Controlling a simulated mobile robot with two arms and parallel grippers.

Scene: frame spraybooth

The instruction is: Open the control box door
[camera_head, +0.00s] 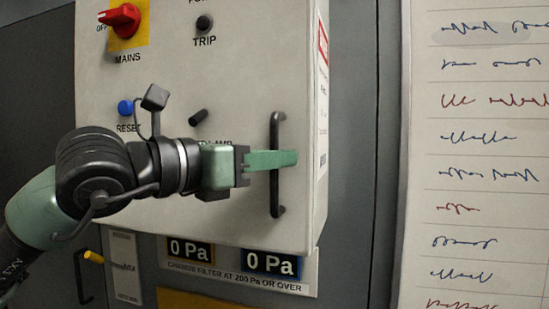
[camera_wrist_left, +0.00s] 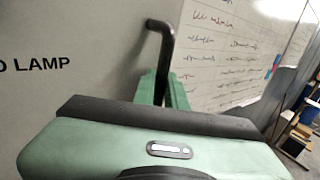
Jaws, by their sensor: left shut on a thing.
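The control box (camera_head: 235,60) is a pale box on a dark wall. Its front door carries a black vertical bar handle (camera_head: 277,201) near the right edge. My left gripper (camera_head: 285,159) comes in from the left with green fingers at the middle of the handle, shut on it. In the left wrist view the handle (camera_wrist_left: 165,40) rises from between the fingers (camera_wrist_left: 163,90). The door looks closed against the box, with no clear gap in view. My right gripper is not in view.
The door also bears a red mains switch (camera_head: 124,20), a black trip knob (camera_head: 204,23) and a blue reset button (camera_head: 126,108). Two pressure displays (camera_head: 271,263) sit below the box. A whiteboard with handwriting (camera_head: 480,150) stands to the right.

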